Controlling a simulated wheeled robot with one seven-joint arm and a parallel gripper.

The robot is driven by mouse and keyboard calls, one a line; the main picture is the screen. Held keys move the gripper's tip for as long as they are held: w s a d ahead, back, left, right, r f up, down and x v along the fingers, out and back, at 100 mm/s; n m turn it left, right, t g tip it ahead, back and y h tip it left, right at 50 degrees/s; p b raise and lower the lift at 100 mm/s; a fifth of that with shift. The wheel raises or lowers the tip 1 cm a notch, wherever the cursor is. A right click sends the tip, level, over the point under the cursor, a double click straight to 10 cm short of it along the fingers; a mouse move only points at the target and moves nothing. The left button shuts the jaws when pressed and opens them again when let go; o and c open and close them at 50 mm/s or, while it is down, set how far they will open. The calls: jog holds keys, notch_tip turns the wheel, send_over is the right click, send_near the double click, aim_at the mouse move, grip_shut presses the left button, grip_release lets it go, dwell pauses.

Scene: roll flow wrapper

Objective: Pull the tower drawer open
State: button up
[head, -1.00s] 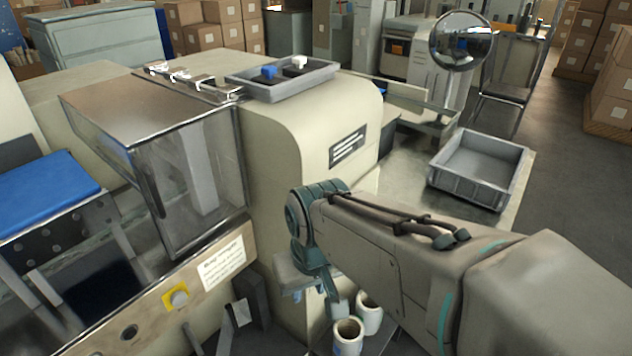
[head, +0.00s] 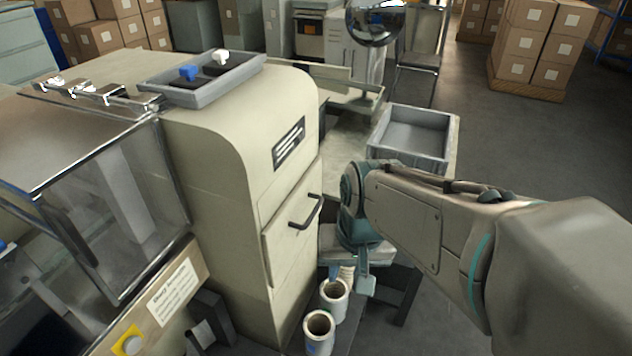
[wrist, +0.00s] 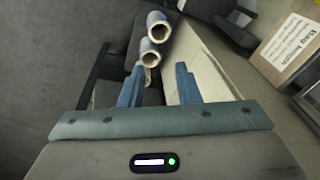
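The tower (head: 215,165) is a cream machine housing left of my arm in the head view. Its drawer (head: 290,240) is a cream front panel with a dark bar handle (head: 306,212), and it looks closed. My gripper (wrist: 160,85) shows in the wrist view with two blue fingers spread apart and nothing between them touching. In the head view my gripper hangs low to the right of the drawer, apart from the handle. The handle cannot be made out in the wrist view.
A grey tray (head: 200,80) with small blue and white items lies on top of the tower. A grey bin (head: 412,135) stands on a table behind.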

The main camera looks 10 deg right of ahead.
jog(key=w+a+f+m+g+y+p, duration=0.1)
jog(key=w+f+m+g+y+p, duration=0.25)
jog(key=m, duration=0.85)
jog(key=m+t+y+p, duration=0.2)
jog(key=m+t+y, duration=0.75)
jog(key=m, duration=1.95)
send_near(313, 213)
jog(key=shift+t+h, duration=0.6)
jog(key=shift+t, duration=0.2)
jog(key=x, duration=0.6)
jog(key=s+x, duration=0.1)
jog(key=x, duration=0.3)
jog(key=shift+w+a+f+p, duration=0.1)
jog(key=shift+a+f+p, duration=0.2)
jog(key=shift+a+p, duration=0.1)
grip_shut()
